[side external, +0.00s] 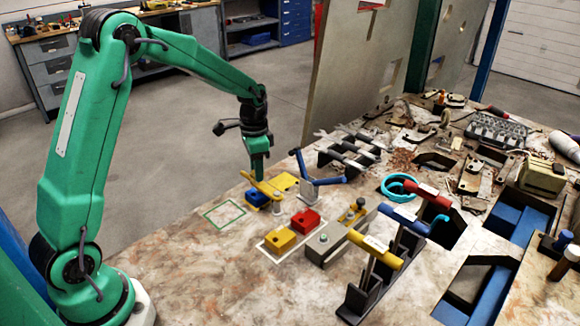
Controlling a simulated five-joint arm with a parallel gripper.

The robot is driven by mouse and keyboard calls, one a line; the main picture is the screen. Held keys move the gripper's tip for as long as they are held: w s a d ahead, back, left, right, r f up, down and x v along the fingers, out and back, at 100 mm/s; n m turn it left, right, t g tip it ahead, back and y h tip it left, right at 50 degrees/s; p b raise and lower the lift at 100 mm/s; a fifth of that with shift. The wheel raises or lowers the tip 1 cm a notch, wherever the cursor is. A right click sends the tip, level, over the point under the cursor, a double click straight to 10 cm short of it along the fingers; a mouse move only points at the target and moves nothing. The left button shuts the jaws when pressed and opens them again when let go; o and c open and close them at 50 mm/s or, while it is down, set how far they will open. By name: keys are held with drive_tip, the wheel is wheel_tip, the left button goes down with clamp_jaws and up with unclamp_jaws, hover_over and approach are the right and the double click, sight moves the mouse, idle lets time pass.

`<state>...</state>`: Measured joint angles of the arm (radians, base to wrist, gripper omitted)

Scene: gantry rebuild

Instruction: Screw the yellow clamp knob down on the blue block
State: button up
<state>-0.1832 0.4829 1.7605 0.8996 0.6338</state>
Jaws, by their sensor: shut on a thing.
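The blue block (254,198) sits on the worktable towards its left edge. The yellow clamp knob, a long bar (270,191), lies slanted just above the blue block and hides part of it. My gripper (260,177) points straight down and is shut on the yellow clamp knob. At this size I cannot tell whether the knob presses on the block or sits a little above it. A small pale post (277,208) stands under the bar's right end. A flat yellow piece (286,181) lies behind the knob.
A green outlined square (225,214) left of the block is empty. A white outlined area holds a red block (305,221) and a yellow block (280,240). A blue-handled tool (318,180) stands close on the right. T-handled tools (375,248) stand at front right.

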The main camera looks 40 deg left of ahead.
drive_tip(key=m, duration=0.7)
drive_tip(key=shift+w+r, duration=0.15)
drive_tip(key=shift+r, duration=0.1)
drive_tip(key=m, duration=0.6)
drive_tip(key=shift+m, duration=0.4)
drive_tip(key=m, duration=1.2)
drive_tip(key=o, duration=0.6)
drive_tip(key=shift+o, duration=1.1)
drive_tip(key=shift+f, duration=0.1)
